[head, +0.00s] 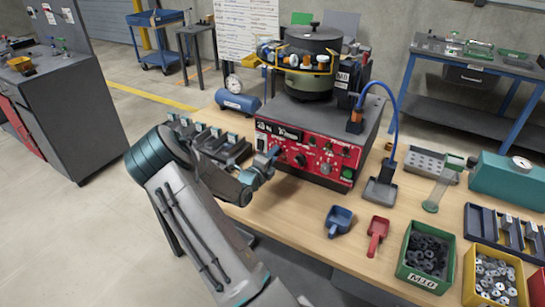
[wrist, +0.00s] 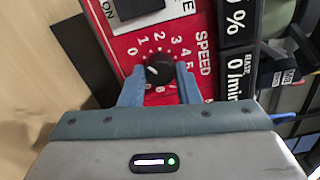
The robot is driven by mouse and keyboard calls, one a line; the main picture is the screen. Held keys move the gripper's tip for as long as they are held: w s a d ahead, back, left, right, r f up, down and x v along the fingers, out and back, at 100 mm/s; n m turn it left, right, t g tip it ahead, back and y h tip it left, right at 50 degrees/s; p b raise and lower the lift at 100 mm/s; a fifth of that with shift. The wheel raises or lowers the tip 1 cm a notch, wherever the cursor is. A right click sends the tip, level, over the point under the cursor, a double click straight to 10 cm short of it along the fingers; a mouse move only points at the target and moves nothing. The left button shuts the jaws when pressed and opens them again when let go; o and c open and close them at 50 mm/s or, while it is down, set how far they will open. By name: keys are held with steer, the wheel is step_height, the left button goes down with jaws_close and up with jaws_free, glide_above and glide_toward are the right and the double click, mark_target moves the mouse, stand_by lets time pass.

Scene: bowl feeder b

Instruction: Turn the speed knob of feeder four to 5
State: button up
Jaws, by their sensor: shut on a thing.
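The speed knob (wrist: 159,70) is a small round black knob with a white pointer mark, on a red panel (wrist: 120,20) beside the word SPEED. White numbers ring it; some are covered by my fingers. I cannot tell surely which number the mark points at. My gripper (wrist: 159,84) has its two blue-grey fingers shut on the knob, one at each side. In the head view my gripper (head: 270,162) is at the left part of the feeder's red front panel (head: 315,162), and it hides the knob there.
The feeder's dark bowl (head: 312,45) stands on the control box. A blue scoop (head: 339,220), a red scoop (head: 377,235) and a green bin (head: 425,255) of parts are on the wooden bench to the right. A blue air tank (head: 238,101) is behind my arm.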

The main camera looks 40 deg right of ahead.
steer(key=m+b, duration=2.7)
steer(key=b, duration=0.3)
steer(key=shift+f+m, duration=0.15)
steer(key=shift+m, duration=0.25)
steer(key=o, duration=1)
